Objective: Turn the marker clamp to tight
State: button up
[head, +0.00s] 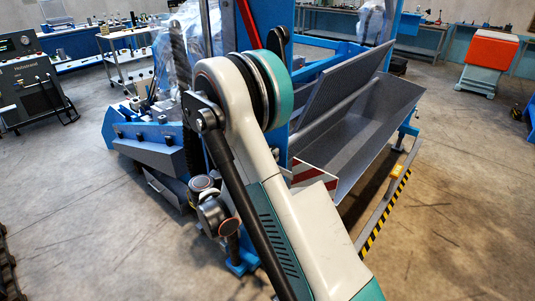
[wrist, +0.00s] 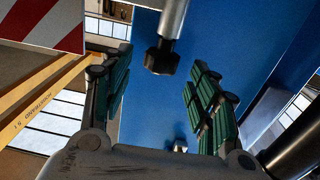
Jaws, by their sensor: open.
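In the wrist view, a dark knob (wrist: 160,60) sits on the end of a bright metal rod that comes in from the top edge. It looks like the marker clamp, but I cannot tell for sure, and no tight or loose marking is readable. My gripper (wrist: 163,75) is open, with green ribbed pads. The knob shows between the two fingers, near the tips, with a gap on each side and no visible contact. In the head view my own arm covers the middle of the machine, and I cannot make out the clamp or the fingers there.
A blue panel (wrist: 150,110) lies behind the knob. A yellow scale strip (wrist: 38,105) and a red-and-white striped plate (wrist: 50,22) are at the left. In the head view, a grey trough (head: 375,135) is on the right of the machine. The floor (head: 470,200) is clear farther right.

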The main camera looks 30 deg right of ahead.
jog(key=shift+x, duration=1.05)
jog(key=c, duration=1.1)
jog(key=shift+o, duration=0.2)
jog(key=shift+w+m+g+h, duration=0.15)
jog(key=shift+m+g, duration=0.35)
jog(key=shift+g, duration=0.3)
jog(key=shift+w+m+g+h, duration=0.15)
jog(key=shift+m+g, duration=0.35)
jog(key=shift+g, duration=0.3)
jog(key=shift+w+m+g+b, duration=0.1)
jog(key=shift+m+g+b, duration=0.25)
jog(key=shift+m+g, duration=1.3)
jog(key=shift+n+g, duration=0.35)
jog(key=o, duration=1.1)
jog(key=shift+c, duration=0.2)
